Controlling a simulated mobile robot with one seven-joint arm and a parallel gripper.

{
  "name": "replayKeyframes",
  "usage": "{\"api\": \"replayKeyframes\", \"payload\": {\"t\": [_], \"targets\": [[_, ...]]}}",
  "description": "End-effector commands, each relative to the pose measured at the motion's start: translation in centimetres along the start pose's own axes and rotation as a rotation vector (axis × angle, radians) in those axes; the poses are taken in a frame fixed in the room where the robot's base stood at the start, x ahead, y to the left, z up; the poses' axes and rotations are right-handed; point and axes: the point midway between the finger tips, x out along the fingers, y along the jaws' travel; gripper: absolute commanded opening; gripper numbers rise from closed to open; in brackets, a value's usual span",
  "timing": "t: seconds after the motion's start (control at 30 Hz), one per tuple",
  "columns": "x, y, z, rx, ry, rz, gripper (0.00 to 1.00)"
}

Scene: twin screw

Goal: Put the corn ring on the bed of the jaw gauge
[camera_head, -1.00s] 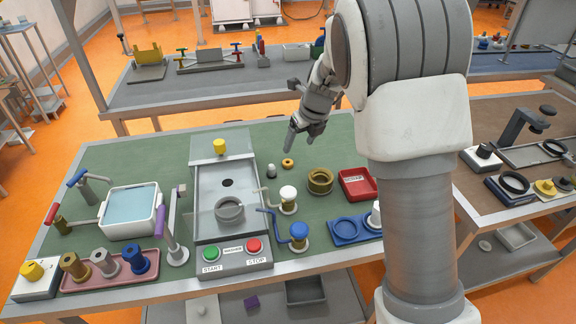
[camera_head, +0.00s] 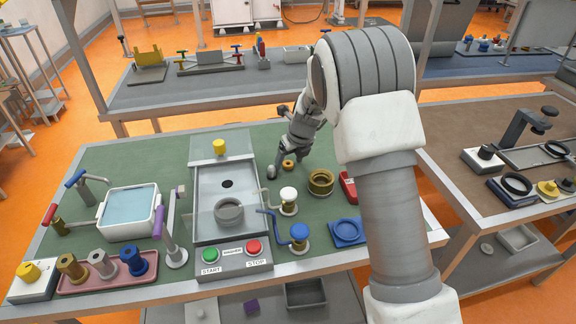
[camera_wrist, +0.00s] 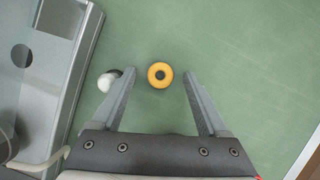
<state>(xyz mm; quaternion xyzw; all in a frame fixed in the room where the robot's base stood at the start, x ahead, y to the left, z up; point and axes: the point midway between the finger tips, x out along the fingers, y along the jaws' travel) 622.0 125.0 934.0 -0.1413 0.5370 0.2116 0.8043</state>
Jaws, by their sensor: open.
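In the wrist view the ring (camera_wrist: 151,77) shows from above, between my fingers and clear of both. My gripper (camera_wrist: 160,73) is open and empty, pointing down over it. In the head view my gripper (camera_head: 280,168) is at the ring, partly in front of it. I cannot tell for certain which fixture is the jaw gauge. A grey fixture with red and green handles (camera_head: 210,65) and a yellow bracket on a grey plate (camera_head: 148,62) stand on the back bench.
A small white-topped piece (camera_wrist: 105,83) stands close beside my left finger. The grey machine with START and STOP buttons (camera_head: 233,258) is to the left. Green bench beyond the ring is clear.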

Motion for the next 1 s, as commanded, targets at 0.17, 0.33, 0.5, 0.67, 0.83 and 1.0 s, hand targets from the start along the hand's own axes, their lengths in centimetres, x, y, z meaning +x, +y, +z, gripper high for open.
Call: {"api": "replayKeyframes", "payload": {"t": [0.17, 0.33, 0.5, 0.67, 0.83, 1.0], "targets": [[0.0, 0.0, 0.0, 0.000, 0.000, 0.000, 0.52], [0.0, 0.0, 0.0, 0.000, 0.001, 0.000, 0.21], [0.0, 0.0, 0.0, 0.000, 0.000, 0.000, 0.13], [-0.1, 0.0, 0.0, 0.000, 0.000, 0.000, 0.13], [-0.7, 0.0, 0.3, 0.000, -0.001, -0.001, 0.13], [-2.7, 0.0, 1.2, -0.001, -0.003, -0.001, 0.13]]}}
